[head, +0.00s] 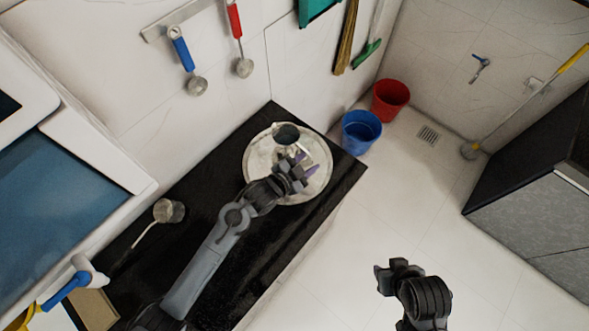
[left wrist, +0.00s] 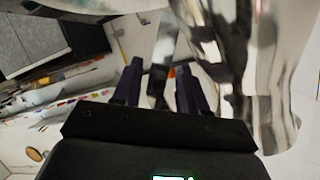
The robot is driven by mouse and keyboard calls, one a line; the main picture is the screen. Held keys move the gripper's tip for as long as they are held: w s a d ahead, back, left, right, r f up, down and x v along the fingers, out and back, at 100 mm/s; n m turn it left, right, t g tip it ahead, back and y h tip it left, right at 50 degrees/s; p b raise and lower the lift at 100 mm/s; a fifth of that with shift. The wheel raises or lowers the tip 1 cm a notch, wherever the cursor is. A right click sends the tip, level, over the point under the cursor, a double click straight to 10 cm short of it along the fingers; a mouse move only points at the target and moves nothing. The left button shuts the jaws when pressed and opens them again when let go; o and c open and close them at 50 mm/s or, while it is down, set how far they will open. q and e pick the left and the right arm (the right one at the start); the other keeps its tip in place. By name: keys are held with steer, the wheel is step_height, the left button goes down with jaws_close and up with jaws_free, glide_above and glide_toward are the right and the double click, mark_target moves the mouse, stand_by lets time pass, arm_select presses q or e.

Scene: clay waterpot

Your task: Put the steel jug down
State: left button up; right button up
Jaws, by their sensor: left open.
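The steel jug (head: 287,134) stands on a round silver tray (head: 316,186) on the black counter. My left gripper (head: 297,166) is open beside the jug, on its near side, and covers part of it in the head view. In the left wrist view the left gripper's dark fingers (left wrist: 158,88) are spread apart. The shiny jug (left wrist: 232,60) fills the right side there, close to the fingers. I cannot tell if they touch it. My right gripper (head: 386,276) is low over the floor, away from the counter; its jaws are too small to judge.
A metal ladle (head: 168,210) lies on the black counter (head: 215,165), left of my left arm. A blue bucket (head: 361,131) and a red bucket (head: 391,97) stand just beyond the counter's far right end. Ladles hang on the wall.

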arm_select(q)
steer(key=s+a+r+n+g+y, duration=0.1)
steer(key=s+a+n+g+y, duration=0.2)
steer(key=s+a, duration=0.8)
steer(key=s+a+r+n+g+y+p, duration=0.1)
steer(key=s+a+n+g+y, duration=0.3)
steer(key=s, duration=1.3)
steer(key=a+n+y, duration=0.1)
steer(key=a+n, duration=0.3)
steer(key=a, duration=0.3)
steer(key=shift+s+g, duration=0.2)
steer(key=shift+g, duration=0.1)
step_height(320, 180, up, 26)
steer(key=p, duration=2.6)
